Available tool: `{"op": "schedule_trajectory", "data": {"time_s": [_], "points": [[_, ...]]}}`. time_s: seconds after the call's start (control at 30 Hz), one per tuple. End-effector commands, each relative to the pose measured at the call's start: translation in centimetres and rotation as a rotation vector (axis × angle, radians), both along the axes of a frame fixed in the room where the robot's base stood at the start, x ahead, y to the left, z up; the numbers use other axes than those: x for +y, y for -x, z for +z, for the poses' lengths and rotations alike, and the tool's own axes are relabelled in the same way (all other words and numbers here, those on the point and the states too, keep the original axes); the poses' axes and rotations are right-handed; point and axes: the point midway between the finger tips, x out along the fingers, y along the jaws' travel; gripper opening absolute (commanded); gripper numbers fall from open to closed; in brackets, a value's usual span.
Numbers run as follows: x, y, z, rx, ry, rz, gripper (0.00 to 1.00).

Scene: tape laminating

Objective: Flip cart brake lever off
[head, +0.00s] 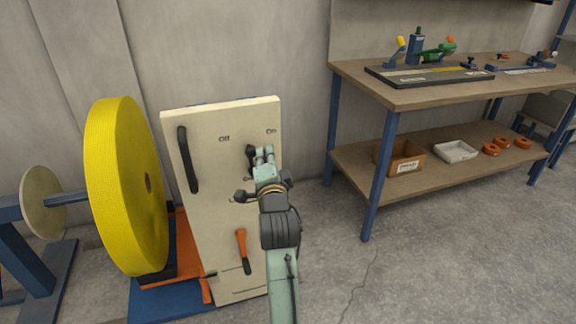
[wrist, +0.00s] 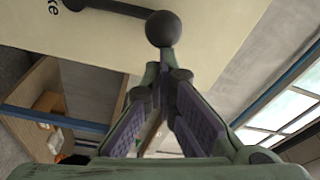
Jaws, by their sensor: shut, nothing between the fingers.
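In the wrist view, a dark lever (wrist: 115,7) with a round black knob (wrist: 163,28) runs along the pale cart panel, beside lettering that ends in "ke". In the head view, a dark round knob (head: 239,197) shows just left of my wrist; I cannot tell whether it is the same one. My gripper (head: 263,153) is in front of the upright cream panel (head: 205,130), right of its middle. It also shows in the wrist view (wrist: 161,85), its fingers shut and empty just short of the lever's knob. Contact between them cannot be told. My arm hides part of the panel.
The panel has "Off" and "On" marks, a black handle (head: 188,160) and an orange lever (head: 241,245) low down. A yellow tape roll (head: 115,185) stands left. A workbench (head: 420,95) with a lower shelf stands right. Floor between panel and bench is clear.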

Motion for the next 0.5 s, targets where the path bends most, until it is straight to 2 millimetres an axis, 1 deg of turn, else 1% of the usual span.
{"op": "schedule_trajectory", "data": {"time_s": [0.03,0.2,0.5], "points": [[0.7,0.2,-0.1,-0.013,0.043,0.004,0.0],[2.0,0.6,0.1,-0.061,0.187,0.003,0.0],[3.9,1.3,0.0,-0.124,0.388,0.001,0.0]]}}
